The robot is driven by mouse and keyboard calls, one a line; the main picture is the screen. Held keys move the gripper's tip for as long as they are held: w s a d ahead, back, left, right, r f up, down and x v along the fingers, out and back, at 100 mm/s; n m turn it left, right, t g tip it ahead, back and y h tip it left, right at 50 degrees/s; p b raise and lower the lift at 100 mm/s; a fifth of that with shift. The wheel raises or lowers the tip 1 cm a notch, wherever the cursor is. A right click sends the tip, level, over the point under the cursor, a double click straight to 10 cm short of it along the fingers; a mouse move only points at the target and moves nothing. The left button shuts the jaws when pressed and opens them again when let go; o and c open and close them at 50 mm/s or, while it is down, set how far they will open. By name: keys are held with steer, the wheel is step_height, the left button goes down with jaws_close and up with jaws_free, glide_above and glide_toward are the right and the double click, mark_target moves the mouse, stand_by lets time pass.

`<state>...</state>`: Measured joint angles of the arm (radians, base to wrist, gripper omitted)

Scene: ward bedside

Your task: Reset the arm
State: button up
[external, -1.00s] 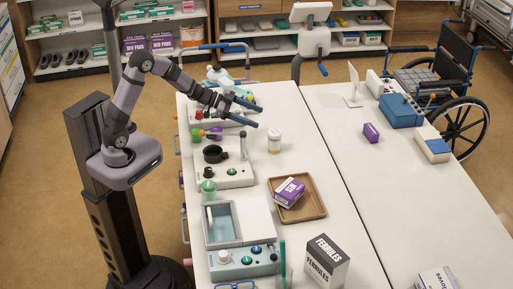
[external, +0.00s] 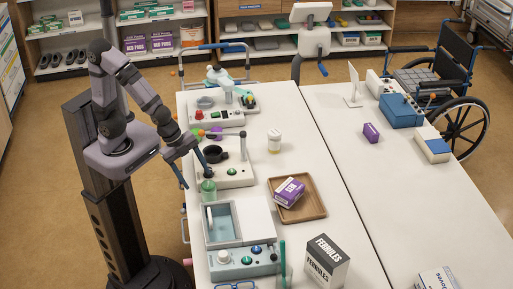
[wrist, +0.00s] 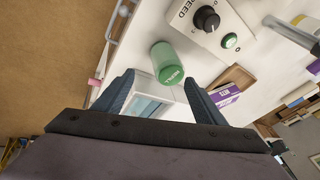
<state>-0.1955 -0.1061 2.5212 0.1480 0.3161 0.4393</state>
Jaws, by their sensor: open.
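My gripper (external: 192,172) is open and empty at the left edge of the near white table, its fingers pointing down. In the wrist view its two blue fingers (wrist: 160,95) stand wide apart. A green bottle (wrist: 168,64) shows beyond the fingertips in that view, with nothing held. The same green bottle (external: 208,190) stands on the table just right of the fingers in the external view. My arm is bent, with its elbow raised over its column.
A white device with a black knob (external: 213,154) stands close behind the gripper. The floor left of the table is clear.

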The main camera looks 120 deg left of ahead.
steer(key=s+d+f+n+g+h+b, duration=0.1)
steer(key=s+d+f+n+g+b, duration=0.3)
steer(key=s+d+f, duration=0.3)
steer(key=s, duration=0.3)
steer(key=shift+s+d+f+g, duration=0.2)
steer(key=shift+d+g, duration=0.1)
steer(key=shift+d, duration=0.05)
